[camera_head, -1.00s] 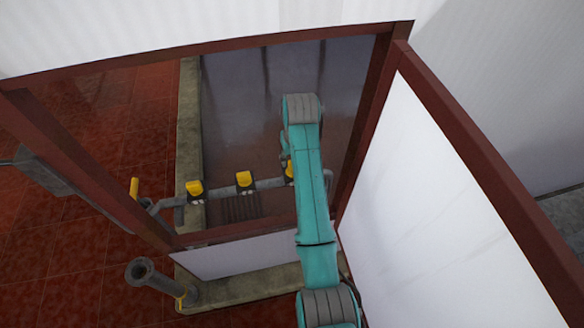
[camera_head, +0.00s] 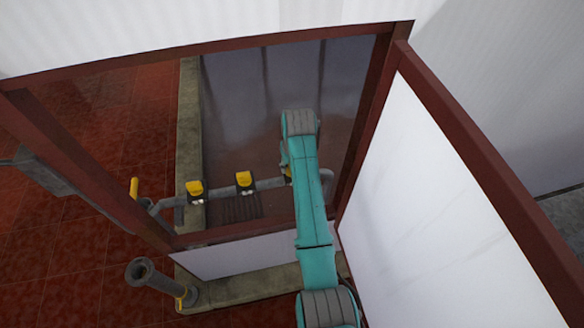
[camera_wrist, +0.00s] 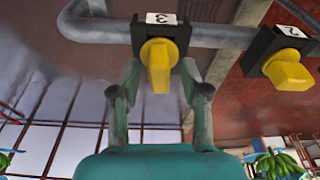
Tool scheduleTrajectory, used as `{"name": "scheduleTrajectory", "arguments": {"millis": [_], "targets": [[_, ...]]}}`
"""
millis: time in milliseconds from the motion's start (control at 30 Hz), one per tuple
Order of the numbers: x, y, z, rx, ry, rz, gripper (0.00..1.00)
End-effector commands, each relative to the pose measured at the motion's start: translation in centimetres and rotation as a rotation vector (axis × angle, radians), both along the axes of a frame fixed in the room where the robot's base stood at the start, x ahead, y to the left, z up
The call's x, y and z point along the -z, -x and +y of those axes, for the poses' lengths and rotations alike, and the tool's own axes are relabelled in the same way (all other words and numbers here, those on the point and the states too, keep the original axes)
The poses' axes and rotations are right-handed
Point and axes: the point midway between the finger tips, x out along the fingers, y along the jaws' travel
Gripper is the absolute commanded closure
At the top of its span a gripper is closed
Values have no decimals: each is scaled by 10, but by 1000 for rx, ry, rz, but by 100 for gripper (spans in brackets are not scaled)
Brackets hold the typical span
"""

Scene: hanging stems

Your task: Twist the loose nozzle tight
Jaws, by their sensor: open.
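In the wrist view a yellow nozzle (camera_wrist: 159,60) hangs from a black block (camera_wrist: 160,33) labelled 3. My gripper (camera_wrist: 159,78) is open, one finger on each side of this nozzle, and I see no clear contact. A second yellow nozzle (camera_wrist: 287,71) hangs from the block labelled 2 at the right, apart from my fingers. In the head view two yellow nozzles, one at left (camera_head: 195,187) and one in the middle (camera_head: 244,179), show on the pipe. I cannot tell which nozzle is loose.
A grey pipe (camera_head: 268,184) carries the nozzles and bends at its right end. A dark red frame (camera_head: 385,90) and a white panel (camera_head: 430,190) stand close to my arm's right. A grey pipe stub (camera_head: 145,273) stands at lower left.

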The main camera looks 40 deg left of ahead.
Motion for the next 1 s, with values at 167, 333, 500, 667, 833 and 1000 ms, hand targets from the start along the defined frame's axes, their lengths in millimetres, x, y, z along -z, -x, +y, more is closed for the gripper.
{"name": "scheduleTrajectory", "arguments": {"millis": [167,333,500,667,833,1000], "targets": [[0,0,0,0,0,0,62],[0,0,0,0,0,0,100],[0,0,0,-8,0,0,100],[-1,-1,-1,-134,0,0,100],[-1,0,0,-323,-1,1,100],[0,0,0,-415,0,1,100]]}}
